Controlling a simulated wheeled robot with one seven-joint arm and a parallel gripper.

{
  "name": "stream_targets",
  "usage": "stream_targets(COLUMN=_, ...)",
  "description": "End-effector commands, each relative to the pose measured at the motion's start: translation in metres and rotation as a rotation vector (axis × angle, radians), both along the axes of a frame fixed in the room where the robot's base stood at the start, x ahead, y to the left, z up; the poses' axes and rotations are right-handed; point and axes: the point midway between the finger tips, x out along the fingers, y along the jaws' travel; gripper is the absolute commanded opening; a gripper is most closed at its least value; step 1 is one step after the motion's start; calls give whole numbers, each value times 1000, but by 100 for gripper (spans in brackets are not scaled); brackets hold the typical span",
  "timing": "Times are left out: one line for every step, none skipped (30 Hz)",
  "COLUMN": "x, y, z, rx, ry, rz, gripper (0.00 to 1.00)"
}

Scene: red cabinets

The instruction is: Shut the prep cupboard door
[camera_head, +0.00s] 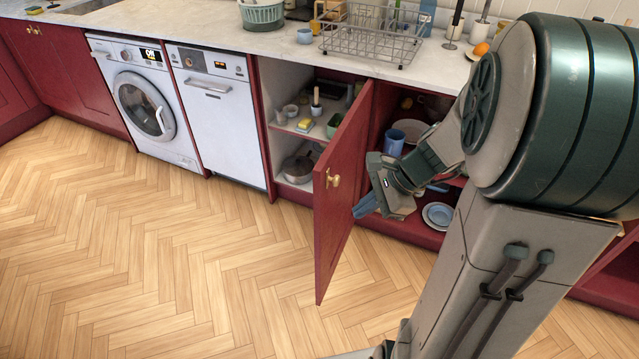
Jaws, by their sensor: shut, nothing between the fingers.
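The red prep cupboard door (337,205) stands wide open, jutting out from the cabinet front over the floor. Its face with the brass knob (333,180) is turned to the right. The open cupboard (277,150) to its left shows shelves with small items and a pot. My gripper (362,208) is shut and empty. It is to the right of the door, on the knob side, close to the door's face near its hinged end. I cannot tell whether the fingertips touch it.
Right of the door is another open compartment with a blue mug (394,143) and plates (438,215), partly hidden by my arm. A dishwasher (215,110) and washing machine (143,100) stand left. A wire rack (372,40) is on the worktop. The wooden floor (150,260) is clear.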

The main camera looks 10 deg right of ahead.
Motion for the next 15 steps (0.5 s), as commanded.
stream_targets(x=10, y=-13, z=-23, rx=64, ry=40, rz=-121, gripper=0)
stream_targets(x=15, y=-18, z=-30, rx=100, ry=60, rz=-185, gripper=0)
stream_targets(x=22, y=-25, z=-38, rx=143, ry=83, rz=-264, gripper=0)
stream_targets(x=26, y=-31, z=-43, rx=172, ry=98, rz=-316, gripper=0)
stream_targets(x=30, y=-36, z=-47, rx=197, ry=110, rz=-362, gripper=0)
stream_targets(x=34, y=-42, z=-53, rx=228, ry=126, rz=-415, gripper=0)
stream_targets(x=36, y=-45, z=-56, rx=246, ry=135, rz=-448, gripper=0)
stream_targets(x=39, y=-48, z=-58, rx=262, ry=142, rz=-476, gripper=0)
stream_targets(x=41, y=-52, z=-61, rx=278, ry=149, rz=-504, gripper=0)
stream_targets(x=42, y=-54, z=-62, rx=286, ry=153, rz=-520, gripper=0)
stream_targets(x=44, y=-55, z=-64, rx=293, ry=156, rz=-532, gripper=0)
stream_targets(x=45, y=-55, z=-65, rx=300, ry=159, rz=-542, gripper=0)
stream_targets(x=46, y=-54, z=-67, rx=302, ry=161, rz=-546, gripper=0)
stream_targets(x=47, y=-52, z=-69, rx=304, ry=162, rz=-547, gripper=0)
stream_targets(x=49, y=-49, z=-72, rx=304, ry=161, rz=-546, gripper=0)
